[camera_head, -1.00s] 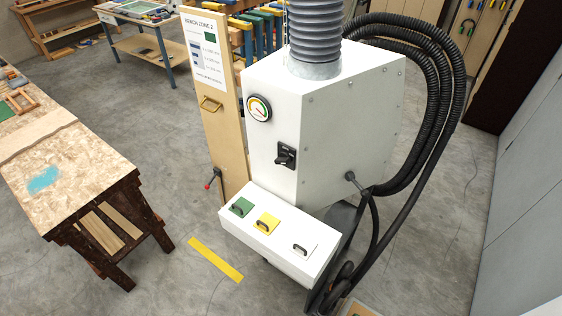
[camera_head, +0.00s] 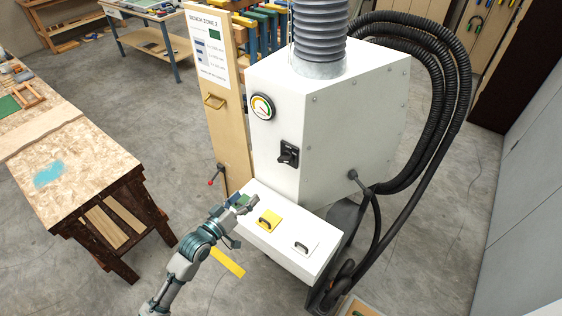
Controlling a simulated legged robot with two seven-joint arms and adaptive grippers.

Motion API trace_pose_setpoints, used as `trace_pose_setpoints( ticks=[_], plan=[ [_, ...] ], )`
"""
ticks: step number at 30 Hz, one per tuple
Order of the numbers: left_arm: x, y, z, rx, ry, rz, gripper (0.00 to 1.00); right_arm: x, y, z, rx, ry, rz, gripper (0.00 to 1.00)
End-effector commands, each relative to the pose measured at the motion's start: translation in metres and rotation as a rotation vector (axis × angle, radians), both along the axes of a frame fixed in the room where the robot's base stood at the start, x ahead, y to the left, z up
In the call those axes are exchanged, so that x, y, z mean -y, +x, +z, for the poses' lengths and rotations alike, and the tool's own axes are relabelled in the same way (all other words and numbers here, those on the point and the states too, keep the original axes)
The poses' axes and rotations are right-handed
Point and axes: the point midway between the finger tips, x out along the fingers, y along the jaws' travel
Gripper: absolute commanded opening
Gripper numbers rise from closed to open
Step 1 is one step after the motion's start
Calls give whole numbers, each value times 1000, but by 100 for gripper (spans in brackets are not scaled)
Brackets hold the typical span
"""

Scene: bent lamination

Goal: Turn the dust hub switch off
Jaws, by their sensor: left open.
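The dust hub (camera_head: 335,125) is a white box cabinet with a grey ribbed duct on top. Its switch (camera_head: 288,154) is a black rotary knob on a black plate on the front-left face, below a round gauge (camera_head: 262,107). The knob's exact setting is too small to read. My left gripper (camera_head: 246,201) is at the left end of the white lower ledge, below and left of the switch and apart from it. It is open and covers most of the green handled plate there. My right gripper is out of view.
The ledge (camera_head: 285,258) also carries a yellow handled plate (camera_head: 268,221) and a white one (camera_head: 304,247). A wooden panel with a sign (camera_head: 226,120) stands left of the hub. Black hoses (camera_head: 455,110) loop on the right. A workbench (camera_head: 80,165) stands at left.

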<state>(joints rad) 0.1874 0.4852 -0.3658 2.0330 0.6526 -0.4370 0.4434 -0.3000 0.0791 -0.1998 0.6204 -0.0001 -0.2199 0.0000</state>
Motion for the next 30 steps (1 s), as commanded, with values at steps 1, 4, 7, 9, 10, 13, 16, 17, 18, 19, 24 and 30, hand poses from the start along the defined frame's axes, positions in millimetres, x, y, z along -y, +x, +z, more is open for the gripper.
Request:
trace_pose_setpoints(
  ticks=[1, 4, 7, 9, 10, 13, 16, 17, 18, 19, 24, 30],
  plan=[
    [4, -4, 12, 14, -9, -17, 84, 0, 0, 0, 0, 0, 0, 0],
    [10, -4, 22, 24, -21, -30, 84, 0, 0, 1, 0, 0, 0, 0],
    [17, 5, 22, 24, -23, -31, 84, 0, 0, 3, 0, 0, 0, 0],
    [25, 16, 23, 25, -22, -30, 84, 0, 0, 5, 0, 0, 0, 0],
    [28, 21, 23, 25, -22, -29, 84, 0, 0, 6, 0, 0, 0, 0],
    [43, 41, 24, 26, -24, -30, 84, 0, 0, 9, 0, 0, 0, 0],
    [57, 60, 23, 25, -22, -28, 84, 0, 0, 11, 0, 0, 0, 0],
    [61, 66, 23, 24, -21, -29, 84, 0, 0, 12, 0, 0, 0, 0],
    [67, 74, 23, 25, -22, -28, 84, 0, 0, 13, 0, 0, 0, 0],
    [71, 80, 23, 25, -21, -28, 84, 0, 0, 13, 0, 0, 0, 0],
    [91, 108, 22, 24, -20, -28, 84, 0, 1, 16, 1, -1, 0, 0],
    [106, 128, 21, 24, -19, -27, 84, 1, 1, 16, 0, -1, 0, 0]
  ],
)
